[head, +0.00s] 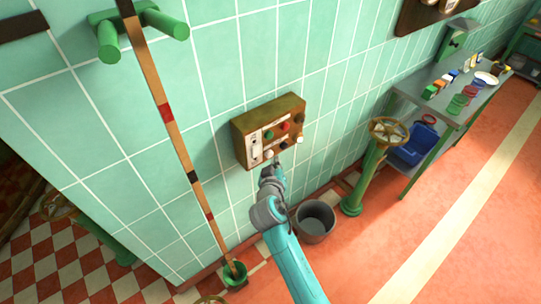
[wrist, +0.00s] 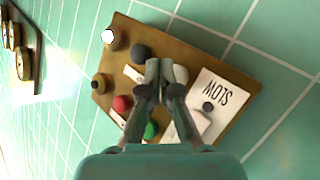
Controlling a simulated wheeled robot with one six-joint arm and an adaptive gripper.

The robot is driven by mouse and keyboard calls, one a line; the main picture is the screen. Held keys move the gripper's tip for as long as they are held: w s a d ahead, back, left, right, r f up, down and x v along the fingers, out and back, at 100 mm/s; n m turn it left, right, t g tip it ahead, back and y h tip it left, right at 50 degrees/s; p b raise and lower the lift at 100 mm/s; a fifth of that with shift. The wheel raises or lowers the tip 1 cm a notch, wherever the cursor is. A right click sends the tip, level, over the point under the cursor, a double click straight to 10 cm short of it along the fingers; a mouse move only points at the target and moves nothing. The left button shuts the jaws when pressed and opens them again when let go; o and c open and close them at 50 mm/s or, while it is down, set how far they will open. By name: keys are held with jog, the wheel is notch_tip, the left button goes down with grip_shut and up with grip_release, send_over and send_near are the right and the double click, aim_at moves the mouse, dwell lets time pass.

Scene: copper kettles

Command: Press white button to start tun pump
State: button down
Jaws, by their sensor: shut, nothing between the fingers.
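A brown control box (head: 241,143) is fixed to the tiled wall, and its face (wrist: 200,45) fills much of the wrist view. A white button (wrist: 181,74) shows just right of my gripper's tips in the wrist view, partly hidden by them; in the head view this white button (head: 268,154) is low on the box. A second, brighter white round piece (wrist: 108,36) sits at the panel's upper left corner in the wrist view. My gripper (wrist: 160,70) is shut and empty, in front of the panel's lower part in the head view (head: 277,163). I cannot tell whether it touches.
Black (wrist: 140,53), red (wrist: 122,103), green (wrist: 151,130) and brown (wrist: 98,82) knobs crowd the panel beside a label (wrist: 214,88). A long striped pole (head: 178,150) leans left of the box. A bucket (head: 315,221) and a handwheel post (head: 370,170) stand to the right.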

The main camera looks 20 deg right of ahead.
jog(key=shift+s+d, duration=0.1)
jog(key=shift+s, duration=0.1)
jog(key=shift+s+d, duration=0.3)
jog(key=shift+s, duration=0.5)
jog(key=shift+s+d, duration=0.25)
jog(key=shift+s, duration=0.5)
jog(key=shift+s+d, duration=0.3)
jog(key=shift+s, duration=0.5)
jog(key=s+a+f+n+y, duration=0.15)
jog(key=s+f, duration=0.25)
jog(key=s, duration=0.8)
jog(key=s+f+y, duration=0.3)
jog(key=s+f, duration=0.1)
jog(key=s, duration=0.8)
jog(key=s+r, duration=0.4)
jog(key=s, duration=0.3)
jog(key=s+r+m, duration=0.1)
jog(key=s+r, duration=0.3)
jog(key=s, duration=0.3)
jog(key=s+r+m+t, duration=0.1)
jog(key=s+r, duration=0.3)
jog(key=s, duration=0.3)
jog(key=shift+s+d+r+y, duration=0.2)
jog(key=shift+s+r+y, duration=0.1)
jog(key=shift+y, duration=0.15)
